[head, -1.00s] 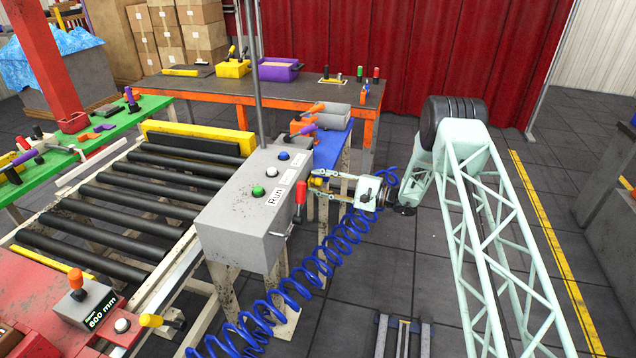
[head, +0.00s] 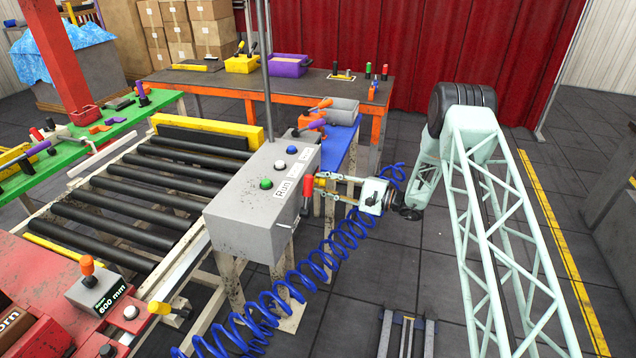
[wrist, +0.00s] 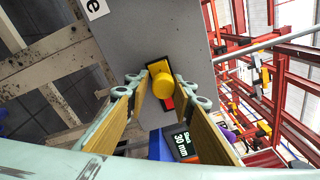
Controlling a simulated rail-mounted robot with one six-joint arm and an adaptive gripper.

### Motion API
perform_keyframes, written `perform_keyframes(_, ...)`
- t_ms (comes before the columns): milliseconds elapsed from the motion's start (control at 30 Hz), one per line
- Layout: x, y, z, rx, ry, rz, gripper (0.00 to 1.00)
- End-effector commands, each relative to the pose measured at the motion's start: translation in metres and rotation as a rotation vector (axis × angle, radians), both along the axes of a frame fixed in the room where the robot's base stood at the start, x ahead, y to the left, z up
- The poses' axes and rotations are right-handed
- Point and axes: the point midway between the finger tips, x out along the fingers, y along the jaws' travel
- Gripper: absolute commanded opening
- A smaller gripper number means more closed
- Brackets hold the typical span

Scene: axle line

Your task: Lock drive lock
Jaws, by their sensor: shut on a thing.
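The drive lock appears to be a yellow round knob (wrist: 163,85) with a red part (wrist: 167,102) on a black plate on the side of the grey control box (head: 242,215). In the head view the knob (head: 320,182) is small and partly covered by fingers. My gripper (head: 324,187) reaches in from the right and is shut on the yellow knob. In the wrist view its two fingers with tan pads (wrist: 165,90) lie on either side of the knob.
A blue coiled hose (head: 330,250) hangs below my arm. The roller conveyor (head: 150,185) lies left of the box.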

Motion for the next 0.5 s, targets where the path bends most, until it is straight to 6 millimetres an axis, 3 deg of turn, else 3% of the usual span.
perform_keyframes(167,-0.0005,0.0041,0.005,0.004,-0.005,0.007,0.04)
perform_keyframes(200,-0.0005,0.0043,0.0053,0.004,-0.006,0.007,0.26)
perform_keyframes(267,-0.0004,0.0046,0.0056,0.005,-0.006,0.008,0.31)
perform_keyframes(500,0.0,0.0033,0.0042,0.003,-0.005,0.005,0.33)
